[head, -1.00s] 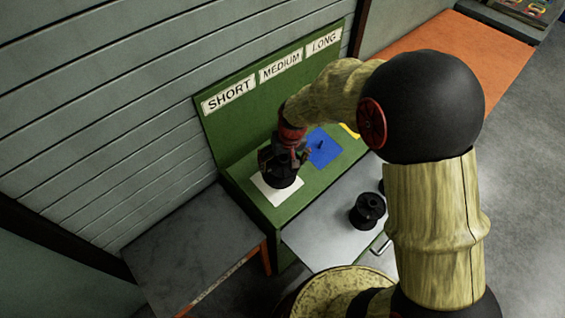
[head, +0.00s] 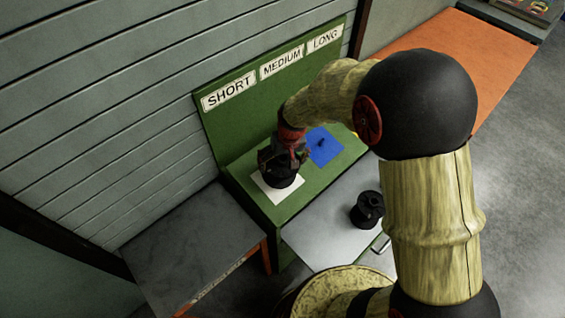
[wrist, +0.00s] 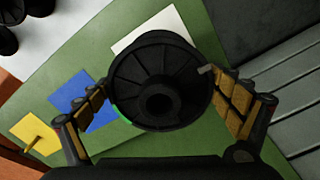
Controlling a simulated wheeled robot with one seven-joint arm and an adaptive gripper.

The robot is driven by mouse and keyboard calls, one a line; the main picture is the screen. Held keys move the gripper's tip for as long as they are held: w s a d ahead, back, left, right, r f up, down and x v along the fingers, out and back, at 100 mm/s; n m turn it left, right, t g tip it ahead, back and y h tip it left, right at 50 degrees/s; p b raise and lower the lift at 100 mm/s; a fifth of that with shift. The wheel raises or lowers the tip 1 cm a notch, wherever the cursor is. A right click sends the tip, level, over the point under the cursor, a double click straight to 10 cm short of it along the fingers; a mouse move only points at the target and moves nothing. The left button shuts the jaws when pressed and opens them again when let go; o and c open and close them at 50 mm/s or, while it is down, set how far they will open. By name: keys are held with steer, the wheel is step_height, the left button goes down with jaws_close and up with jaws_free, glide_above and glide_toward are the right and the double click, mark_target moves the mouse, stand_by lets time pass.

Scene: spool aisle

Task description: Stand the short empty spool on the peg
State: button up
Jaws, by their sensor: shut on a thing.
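My gripper (head: 283,160) is shut on a black spool (wrist: 160,80), with one finger on each side of it in the wrist view. The spool also shows in the head view (head: 279,179), over the white square (head: 276,190) below the SHORT label (head: 229,92). The white square shows in part in the wrist view (wrist: 165,25). Any peg on that square is hidden by the spool. I cannot tell whether the spool touches the square.
Another black spool (head: 368,209) stands on the grey tray (head: 318,232). A dark table (head: 195,255) is at the left.

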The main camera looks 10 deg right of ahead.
steer(key=shift+w+a+f+b, duration=0.2)
steer(key=shift+f+b, duration=0.55)
steer(key=shift+f, duration=0.5)
steer(key=shift+w+a+f+b, duration=0.15)
steer(key=shift+f+b, duration=0.6)
steer(key=shift+f, duration=0.45)
steer(key=o, duration=1.5)
steer(key=shift+d, duration=0.1)
steer(key=shift+o, duration=0.2)
steer(key=r, duration=0.4)
steer(key=s+r, duration=0.1)
steer(key=r, duration=0.3)
steer(key=d+r, duration=0.1)
steer(key=r, duration=0.3)
steer(key=shift+s+d, duration=0.1)
steer(key=shift+s, duration=0.3)
steer(key=shift+f, duration=0.1)
